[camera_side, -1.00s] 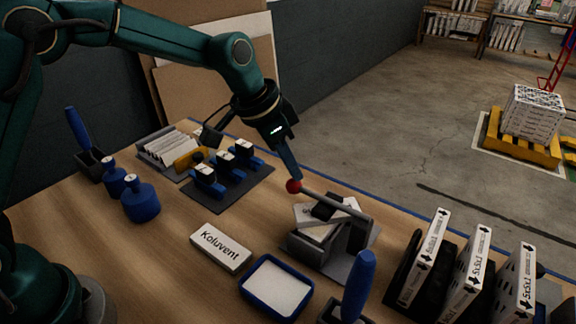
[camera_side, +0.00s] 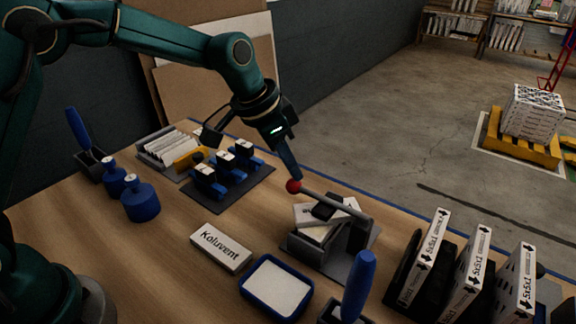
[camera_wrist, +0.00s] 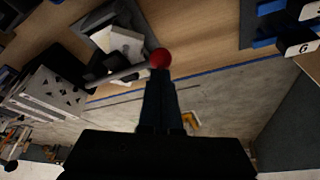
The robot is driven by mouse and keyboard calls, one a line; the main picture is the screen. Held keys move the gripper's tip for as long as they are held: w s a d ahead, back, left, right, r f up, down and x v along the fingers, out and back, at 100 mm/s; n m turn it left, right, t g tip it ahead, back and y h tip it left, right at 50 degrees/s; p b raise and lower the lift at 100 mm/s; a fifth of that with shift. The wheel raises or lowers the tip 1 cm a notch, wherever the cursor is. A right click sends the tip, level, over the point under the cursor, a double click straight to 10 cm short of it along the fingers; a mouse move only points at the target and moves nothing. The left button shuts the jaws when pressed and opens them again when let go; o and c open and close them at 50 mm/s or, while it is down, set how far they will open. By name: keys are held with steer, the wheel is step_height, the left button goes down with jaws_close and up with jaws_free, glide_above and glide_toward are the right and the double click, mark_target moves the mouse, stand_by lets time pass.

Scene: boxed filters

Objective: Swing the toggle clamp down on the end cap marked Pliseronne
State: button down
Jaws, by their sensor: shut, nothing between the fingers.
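The toggle clamp (camera_side: 357,238) is a grey fixture with a long lever ending in a red ball (camera_side: 293,186). The lever slopes over white pieces, with a dark pad (camera_side: 324,211) close above or on them; contact is unclear. The upper white piece (camera_side: 345,206) lies in the clamp; its lettering is mostly hidden and unreadable, so I cannot confirm Pliseronne. A separate white piece marked Koluvent (camera_side: 221,248) lies on the table. My gripper (camera_side: 297,177) is shut and empty, with its fingertips at the red ball. The wrist view shows the ball (camera_wrist: 160,57) just beyond the fingertips (camera_wrist: 159,72).
A blue tray with a white insert (camera_side: 277,287) and a blue-handled tool (camera_side: 358,287) stand in front of the clamp. Boxed filters (camera_side: 468,275) stand at the right. Blue clips on a dark mat (camera_side: 226,197) and blue weights (camera_side: 140,204) are at the left.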

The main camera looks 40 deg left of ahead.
step_height(320, 180, up, 7)
stand_by(0.9)
steer(key=s+a+r+n+t, duration=0.2)
steer(key=s+a+r, duration=0.3)
steer(key=s+r, duration=0.35)
steer(key=s+a+f+n+y, duration=0.1)
steer(key=s+a+f+n, duration=0.1)
steer(key=s+f, duration=0.3)
steer(key=s+a+f+n+y, duration=0.1)
steer(key=s+f+n, duration=0.1)
steer(key=s+f, duration=0.3)
steer(key=s, duration=0.4)
steer(key=shift+s+a, duration=0.15)
steer(key=shift+a, duration=0.2)
